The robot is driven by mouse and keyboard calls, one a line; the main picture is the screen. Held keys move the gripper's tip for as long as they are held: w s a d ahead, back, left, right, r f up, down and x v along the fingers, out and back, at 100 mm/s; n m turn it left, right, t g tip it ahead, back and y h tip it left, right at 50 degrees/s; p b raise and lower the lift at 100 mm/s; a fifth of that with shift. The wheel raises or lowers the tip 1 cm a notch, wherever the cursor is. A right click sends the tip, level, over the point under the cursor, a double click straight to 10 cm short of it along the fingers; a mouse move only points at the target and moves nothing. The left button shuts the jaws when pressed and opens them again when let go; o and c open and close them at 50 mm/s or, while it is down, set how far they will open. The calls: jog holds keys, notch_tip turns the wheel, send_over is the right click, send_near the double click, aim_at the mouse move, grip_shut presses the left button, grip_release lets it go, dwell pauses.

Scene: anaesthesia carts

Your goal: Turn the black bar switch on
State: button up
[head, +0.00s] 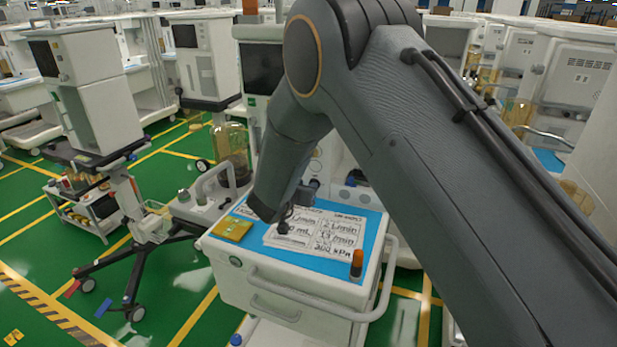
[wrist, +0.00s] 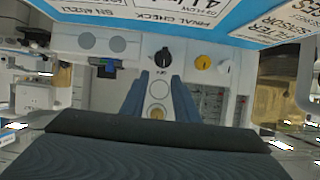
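The black bar switch (wrist: 162,57) shows in the wrist view as a round black knob with a light mark, on a pale panel. Small lettering sits beside it, too small to read surely. My gripper (wrist: 161,80) points at the panel with its two blue-grey fingers apart and nothing between them. The switch lies just beyond the fingertips, roughly in line with the gap; I see no contact. In the head view my arm covers much of the machine, and I cannot make out the fingers or the switch there.
A yellow knob (wrist: 203,62) sits right beside the switch. Pale round fittings (wrist: 158,90) show between the fingers. In the head view, a cart (head: 262,275) with a blue top holds a yellow pad (head: 232,228), a written white sheet (head: 315,235) and an orange-and-black item (head: 357,265).

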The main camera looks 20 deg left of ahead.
aim_at(312, 182)
jog(key=shift+h, duration=0.3)
jog(key=shift+a+p+x, duration=0.2)
jog(key=shift+p+x, duration=0.45)
jog(key=shift+x, duration=1.1)
jog(key=shift+a+p+x, duration=0.25)
jog(key=shift+p+x, duration=0.4)
jog(key=shift+x, duration=1.1)
jog(key=shift+f, duration=0.2)
grip_shut()
